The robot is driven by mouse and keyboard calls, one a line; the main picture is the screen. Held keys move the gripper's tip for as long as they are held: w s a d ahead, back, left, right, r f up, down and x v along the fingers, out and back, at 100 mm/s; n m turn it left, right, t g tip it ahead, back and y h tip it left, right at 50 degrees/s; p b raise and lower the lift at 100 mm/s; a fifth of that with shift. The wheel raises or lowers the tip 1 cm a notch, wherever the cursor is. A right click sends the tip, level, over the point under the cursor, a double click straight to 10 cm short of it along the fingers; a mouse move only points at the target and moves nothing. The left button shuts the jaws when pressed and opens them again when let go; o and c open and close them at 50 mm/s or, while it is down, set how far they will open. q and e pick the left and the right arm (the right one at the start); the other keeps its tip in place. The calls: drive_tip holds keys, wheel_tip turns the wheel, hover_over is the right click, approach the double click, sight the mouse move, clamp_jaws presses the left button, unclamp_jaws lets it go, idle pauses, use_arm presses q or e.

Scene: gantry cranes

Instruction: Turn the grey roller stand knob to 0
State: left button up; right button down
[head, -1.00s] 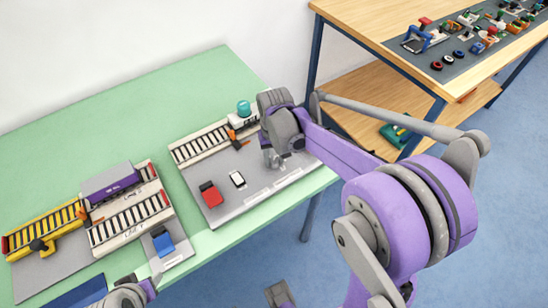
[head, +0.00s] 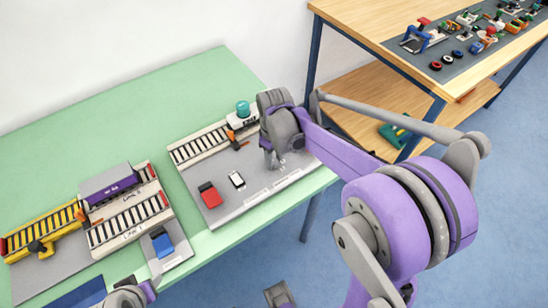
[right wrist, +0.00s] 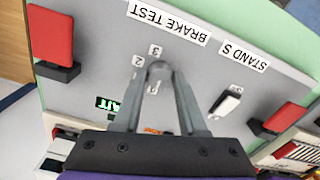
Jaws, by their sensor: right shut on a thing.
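The grey roller stand knob (right wrist: 158,70) shows in the right wrist view, small and rounded on the grey panel (right wrist: 95,85). The digits 3, 2 and 1 are printed around it, and its exact setting is unclear. My right gripper (right wrist: 158,82) is shut on the knob, with one finger on each side. In the head view the right gripper (head: 272,160) points down at the right part of the panel (head: 215,215) and hides the knob. Part of my left arm's end (head: 132,296) shows at the bottom left, its fingers not clear.
A white rocker switch (right wrist: 228,103) and red blocks stand on the panel near the gripper. A green-lit display (right wrist: 107,104) is close to the fingers. Track pieces with a purple wagon (head: 110,183) lie left. A wooden bench (head: 375,25) stands at the back right.

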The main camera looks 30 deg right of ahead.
sight(274, 161)
idle(0.4)
drive_tip(key=shift+c, duration=2.3)
unclamp_jaws()
wheel_tip(274, 161, up, 11)
drive_tip(key=p, duration=0.1)
drive_tip(key=shift+f, duration=0.1)
drive_tip(key=s+a+f+m+t+p, duration=0.1)
drive_tip(key=s+a+m+t+p, duration=0.1)
drive_tip(key=s, duration=0.5)
drive_tip(key=s+a+f+m+t+p, duration=0.1)
drive_tip(key=s+a+m+t+p, duration=0.1)
drive_tip(key=s+a, duration=0.3)
drive_tip(key=s+t, duration=0.1)
drive_tip(key=s, duration=0.2)
drive_tip(key=shift+s+p, duration=0.3)
